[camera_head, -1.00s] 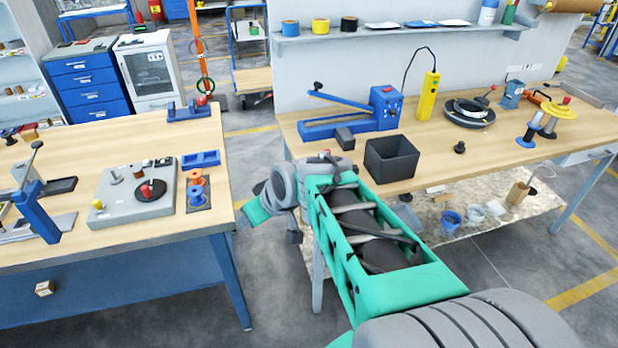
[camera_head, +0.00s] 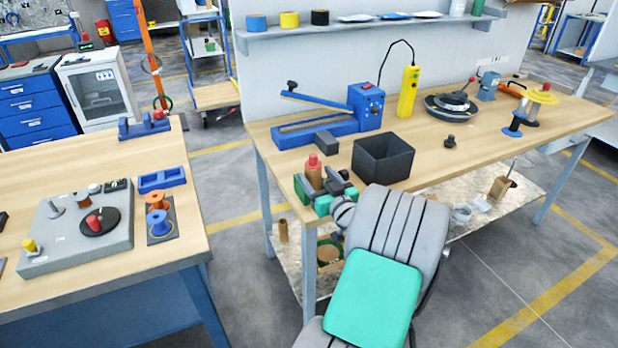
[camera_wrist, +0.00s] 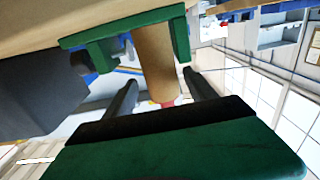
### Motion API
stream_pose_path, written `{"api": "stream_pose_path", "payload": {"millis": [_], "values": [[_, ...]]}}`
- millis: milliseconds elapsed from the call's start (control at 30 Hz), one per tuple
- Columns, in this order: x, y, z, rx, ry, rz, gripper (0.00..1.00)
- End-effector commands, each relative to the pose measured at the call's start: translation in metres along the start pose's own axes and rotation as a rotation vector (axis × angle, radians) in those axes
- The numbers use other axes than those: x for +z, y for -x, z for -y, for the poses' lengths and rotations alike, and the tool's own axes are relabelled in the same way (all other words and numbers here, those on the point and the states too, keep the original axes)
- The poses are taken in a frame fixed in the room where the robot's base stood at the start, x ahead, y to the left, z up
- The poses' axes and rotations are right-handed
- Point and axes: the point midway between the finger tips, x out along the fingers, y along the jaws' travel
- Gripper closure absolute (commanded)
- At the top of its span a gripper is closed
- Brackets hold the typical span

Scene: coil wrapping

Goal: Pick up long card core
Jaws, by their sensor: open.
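A tan-brown upright cylinder with a red top (camera_head: 314,178), which looks like the long card core, stands near the front left corner of the right workbench. The cylinder's lower part is partly hidden by my gripper in the head view.
A black open bin (camera_head: 384,160) and a small dark block (camera_head: 327,143) stand close behind my gripper. A blue lever press (camera_head: 335,120) is further back. A brown tube (camera_head: 283,231) stands on the lower shelf. The left bench (camera_head: 95,160) is across a gap.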

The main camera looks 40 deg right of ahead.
Motion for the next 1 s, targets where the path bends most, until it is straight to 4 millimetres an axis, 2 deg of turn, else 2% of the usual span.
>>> {"api": "stream_pose_path", "payload": {"millis": [333,600,1000], "values": [[0.002,-0.056,0.004,-0.003,-0.001,0.001,0.35],[0.003,-0.062,0.004,-0.001,0.0,0.0,0.35],[0.003,-0.061,0.004,-0.001,0.0,0.001,0.68]]}}
